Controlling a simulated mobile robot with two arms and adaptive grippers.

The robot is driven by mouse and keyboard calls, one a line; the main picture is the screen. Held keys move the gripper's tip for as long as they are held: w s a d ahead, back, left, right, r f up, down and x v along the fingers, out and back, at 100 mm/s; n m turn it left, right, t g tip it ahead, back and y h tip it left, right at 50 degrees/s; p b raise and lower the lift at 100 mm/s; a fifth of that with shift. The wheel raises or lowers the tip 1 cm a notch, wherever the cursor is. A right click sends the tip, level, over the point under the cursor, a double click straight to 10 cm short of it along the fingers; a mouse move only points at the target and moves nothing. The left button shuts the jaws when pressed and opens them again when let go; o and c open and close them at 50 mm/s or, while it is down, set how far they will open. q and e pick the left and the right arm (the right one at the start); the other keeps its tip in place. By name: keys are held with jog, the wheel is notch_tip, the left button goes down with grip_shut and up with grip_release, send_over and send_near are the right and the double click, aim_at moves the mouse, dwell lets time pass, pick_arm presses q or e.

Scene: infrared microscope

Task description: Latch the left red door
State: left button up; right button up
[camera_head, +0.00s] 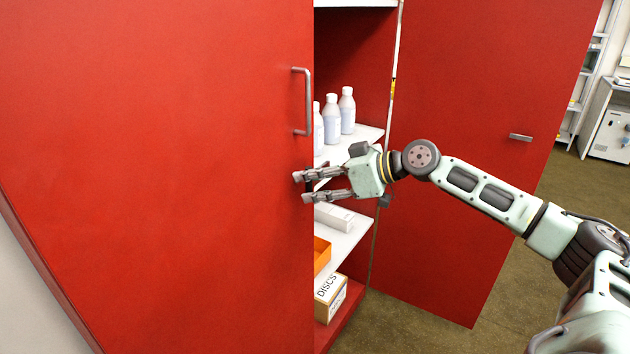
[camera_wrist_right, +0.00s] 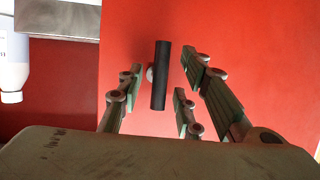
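The left red door (camera_head: 160,150) fills the left of the head view, with a grey pull handle (camera_head: 304,100) near its free edge. My right gripper (camera_head: 301,188) reaches in from the right, below that handle, its fingers apart in front of the door's edge. In the right wrist view, a dark bar-shaped latch handle (camera_wrist_right: 160,76) on a round mount stands out from the red door face (camera_wrist_right: 135,45). It shows between the open fingers of my right gripper (camera_wrist_right: 166,90), and I see no clear grip on it. In the head view the fingers mostly hide this bar. My left gripper is out of view.
The right red door (camera_head: 460,200) stands open with a small grey handle (camera_head: 520,137). Between the doors, shelves hold white bottles (camera_head: 347,110), an orange box (camera_head: 321,254) and a disc carton (camera_head: 329,298). My right forearm crosses in front of the right door.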

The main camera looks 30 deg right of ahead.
jog(key=shift+s, duration=0.1)
jog(key=v, duration=1.2)
dwell(0.6)
dwell(0.5)
